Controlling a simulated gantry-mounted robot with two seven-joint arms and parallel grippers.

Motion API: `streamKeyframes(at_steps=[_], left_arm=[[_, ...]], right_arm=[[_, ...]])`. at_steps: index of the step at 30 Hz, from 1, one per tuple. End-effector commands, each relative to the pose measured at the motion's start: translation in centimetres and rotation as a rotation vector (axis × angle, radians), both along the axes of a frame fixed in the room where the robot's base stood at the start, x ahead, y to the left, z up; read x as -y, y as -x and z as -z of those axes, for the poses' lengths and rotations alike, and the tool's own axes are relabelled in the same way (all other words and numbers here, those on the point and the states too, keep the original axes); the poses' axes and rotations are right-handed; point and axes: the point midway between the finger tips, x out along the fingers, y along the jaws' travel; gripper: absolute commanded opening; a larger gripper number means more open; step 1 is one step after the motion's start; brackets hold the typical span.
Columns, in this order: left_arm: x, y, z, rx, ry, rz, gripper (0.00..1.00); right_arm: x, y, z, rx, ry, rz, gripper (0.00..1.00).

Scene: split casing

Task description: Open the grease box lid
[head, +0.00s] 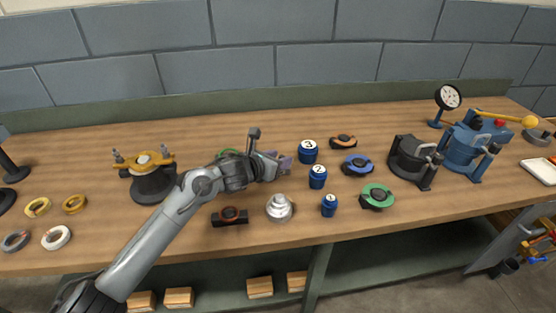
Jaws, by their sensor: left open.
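My left gripper (271,166) reaches in from the left over the middle of the bench and is open. A small purple thing (287,162) shows right at its fingertips, mostly covered by them. I cannot tell whether they touch it, or whether it is the grease box or its lid. No other thing in view is clearly a grease box. My right gripper is not in view.
Blue numbered cylinders (318,177) stand right of my gripper. A silver stepped part (280,208) and a dark block with a red-brown ring (230,216) lie in front. A black and yellow casing (152,182) stands left, a blue machine (468,150) right.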

Motion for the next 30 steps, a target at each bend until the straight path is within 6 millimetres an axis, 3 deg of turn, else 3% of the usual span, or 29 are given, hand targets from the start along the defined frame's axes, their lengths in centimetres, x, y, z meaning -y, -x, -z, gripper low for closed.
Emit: streamKeyframes(at_steps=[8,17,30], left_arm=[[0.04,-0.06,0.00,0.000,0.000,0.000,0.45],[0.03,-0.06,0.00,-0.001,0.001,0.000,0.01],[-0.09,-0.04,0.00,0.002,0.016,-0.002,0.00]], right_arm=[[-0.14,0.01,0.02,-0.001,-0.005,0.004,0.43],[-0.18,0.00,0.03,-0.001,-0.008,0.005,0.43],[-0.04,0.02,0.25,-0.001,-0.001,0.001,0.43]])
